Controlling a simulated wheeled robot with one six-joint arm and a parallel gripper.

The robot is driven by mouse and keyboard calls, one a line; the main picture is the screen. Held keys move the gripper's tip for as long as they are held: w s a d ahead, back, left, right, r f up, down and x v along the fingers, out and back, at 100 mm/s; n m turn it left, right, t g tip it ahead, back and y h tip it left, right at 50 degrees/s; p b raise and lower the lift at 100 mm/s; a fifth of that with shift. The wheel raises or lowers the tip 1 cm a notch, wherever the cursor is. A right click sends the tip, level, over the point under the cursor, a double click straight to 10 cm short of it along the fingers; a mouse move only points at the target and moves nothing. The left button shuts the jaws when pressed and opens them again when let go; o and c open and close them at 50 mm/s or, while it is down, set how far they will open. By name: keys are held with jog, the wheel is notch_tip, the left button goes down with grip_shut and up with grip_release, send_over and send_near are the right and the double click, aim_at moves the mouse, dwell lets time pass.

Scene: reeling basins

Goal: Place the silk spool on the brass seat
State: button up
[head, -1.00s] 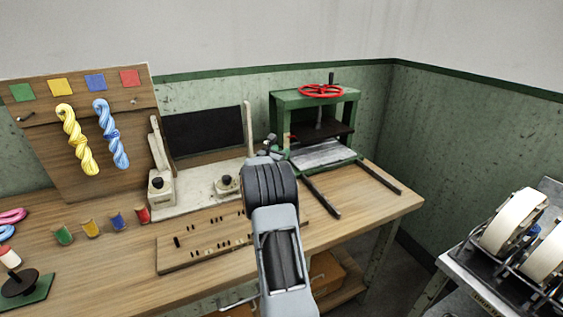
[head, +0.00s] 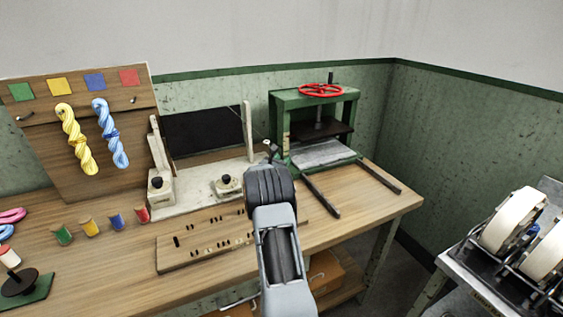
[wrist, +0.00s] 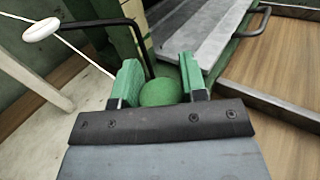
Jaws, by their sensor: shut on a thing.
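My gripper (wrist: 158,88) has green finger pads shut on a round green thing (wrist: 160,92) in the wrist view. It looks like a ball or knob; whether it joins the black bent bar (wrist: 142,45) beside it I cannot tell. In the head view my wrist hides most of the gripper, which is beside the green press. I cannot make out which is the silk spool, nor a brass seat.
The green press (head: 283,98) with a red handwheel (head: 321,90) stands at the back right. A cream stand (head: 190,200) with a dark panel (head: 203,131) is left of my wrist. A pegged wooden board (head: 190,252) lies in front. A white eyelet (wrist: 41,30) carries a thread.

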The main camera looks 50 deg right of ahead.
jog(key=o, duration=0.9)
